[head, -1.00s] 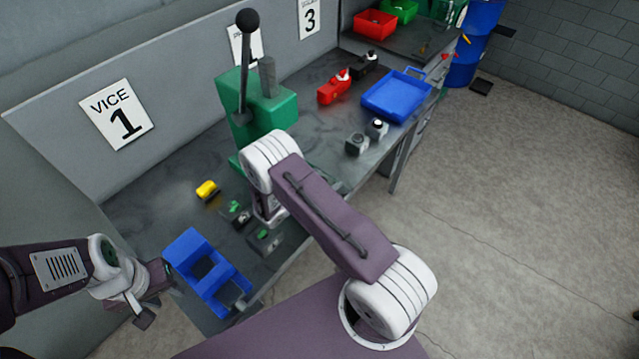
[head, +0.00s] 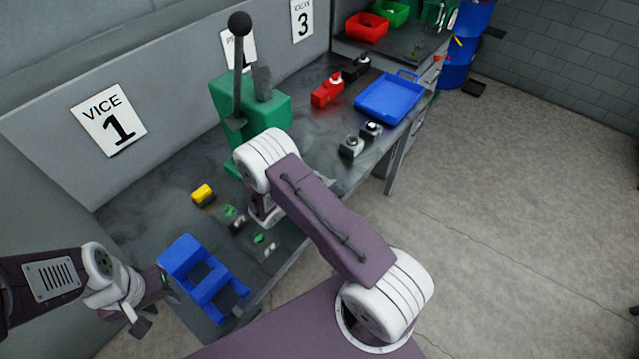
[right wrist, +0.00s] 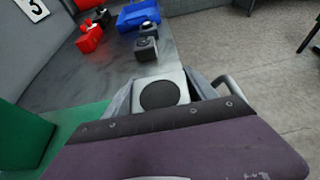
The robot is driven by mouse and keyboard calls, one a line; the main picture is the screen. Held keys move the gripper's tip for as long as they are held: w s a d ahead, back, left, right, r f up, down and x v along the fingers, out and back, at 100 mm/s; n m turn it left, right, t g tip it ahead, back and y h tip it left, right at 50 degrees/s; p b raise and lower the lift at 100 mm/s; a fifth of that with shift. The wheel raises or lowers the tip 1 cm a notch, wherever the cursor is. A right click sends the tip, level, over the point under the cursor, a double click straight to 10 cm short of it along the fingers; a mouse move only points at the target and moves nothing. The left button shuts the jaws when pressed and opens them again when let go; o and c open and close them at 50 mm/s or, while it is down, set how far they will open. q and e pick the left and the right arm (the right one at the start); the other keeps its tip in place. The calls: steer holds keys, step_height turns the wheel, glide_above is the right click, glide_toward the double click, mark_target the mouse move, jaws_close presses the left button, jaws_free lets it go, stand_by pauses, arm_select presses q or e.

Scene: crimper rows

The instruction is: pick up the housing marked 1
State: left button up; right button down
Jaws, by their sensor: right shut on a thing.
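My right gripper (right wrist: 160,98) is shut on a pale grey block (right wrist: 138,98) with a dark round face, seen in the right wrist view. I take this block for a housing, but no number is readable on it. In the head view this gripper and the block are hidden behind my right arm. Two similar grey housings (head: 352,146) (head: 371,130) stand apart near the bench's front edge. They also show in the right wrist view (right wrist: 147,49) (right wrist: 148,30), beyond the held block. My left gripper (head: 142,318) hangs at the lower left, left of the blue rack; its jaw opening is unclear.
A blue rack (head: 183,255) stands at the bench's near end, beside small green-topped parts (head: 258,239) and a yellow part (head: 202,194). A green press (head: 273,110) stands behind my right arm. A red part (head: 327,91) and a blue tray (head: 388,100) lie farther along.

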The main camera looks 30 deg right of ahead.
step_height(320, 180, up, 3)
steer(key=shift+s+f+b, duration=0.1)
steer(key=shift+f+b, duration=0.1)
steer(key=shift+b, duration=0.2)
steer(key=s+d+r+b, duration=0.1)
steer(key=s+d+r, duration=0.1)
steer(key=s, duration=0.3)
steer(key=s+d+r+b, duration=0.1)
steer(key=s+d+r, duration=0.1)
steer(key=s+r, duration=0.2)
steer(key=shift+s+d+r+b, duration=0.3)
steer(key=shift+s+d+r, duration=0.1)
steer(key=shift+s, duration=0.3)
